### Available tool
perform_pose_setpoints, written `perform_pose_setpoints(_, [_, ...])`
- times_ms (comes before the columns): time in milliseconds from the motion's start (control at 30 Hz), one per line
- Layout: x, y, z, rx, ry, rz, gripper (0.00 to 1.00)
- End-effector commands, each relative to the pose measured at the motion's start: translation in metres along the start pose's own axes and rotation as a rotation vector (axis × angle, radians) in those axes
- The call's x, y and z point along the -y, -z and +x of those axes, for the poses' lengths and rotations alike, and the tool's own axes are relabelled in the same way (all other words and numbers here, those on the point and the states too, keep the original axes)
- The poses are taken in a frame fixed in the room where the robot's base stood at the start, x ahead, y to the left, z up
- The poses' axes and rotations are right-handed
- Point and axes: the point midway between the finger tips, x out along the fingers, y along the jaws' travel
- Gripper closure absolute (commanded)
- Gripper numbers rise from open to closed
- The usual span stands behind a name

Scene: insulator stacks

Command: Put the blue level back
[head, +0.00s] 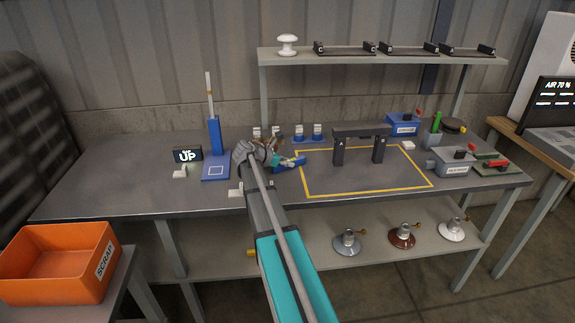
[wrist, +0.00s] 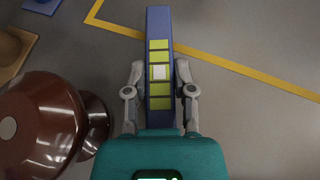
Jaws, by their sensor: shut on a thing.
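The blue level (wrist: 158,25) is a blue bar with yellow-green windows and a white square in its middle. My gripper (wrist: 158,85) is shut on it, one finger on each side.
A glossy brown insulator (wrist: 40,125) is close left of my gripper in the wrist view. Behind stand blue-based holders (head: 299,139). A black bridge-shaped frame (head: 361,132) stands inside the yellow outline. A blue post stand (head: 215,137) is left.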

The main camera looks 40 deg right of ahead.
Motion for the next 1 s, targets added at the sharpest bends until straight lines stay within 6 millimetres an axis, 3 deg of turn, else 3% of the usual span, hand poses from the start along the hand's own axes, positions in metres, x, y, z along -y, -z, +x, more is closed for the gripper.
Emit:
perform_pose_setpoints(333, [0.0001,0.0031,0.002,0.0,0.0,0.0,1.0])
perform_pose_setpoints(367, [0.0001,0.0025,0.0016,0.0,0.0,0.0,0.63])
perform_pose_setpoints(533, [0.0001,0.002,0.0013,0.0,0.0,0.0,0.32])
perform_pose_setpoints(1000, [0.0,0.0005,0.0003,0.0,0.0,0.0,0.32])
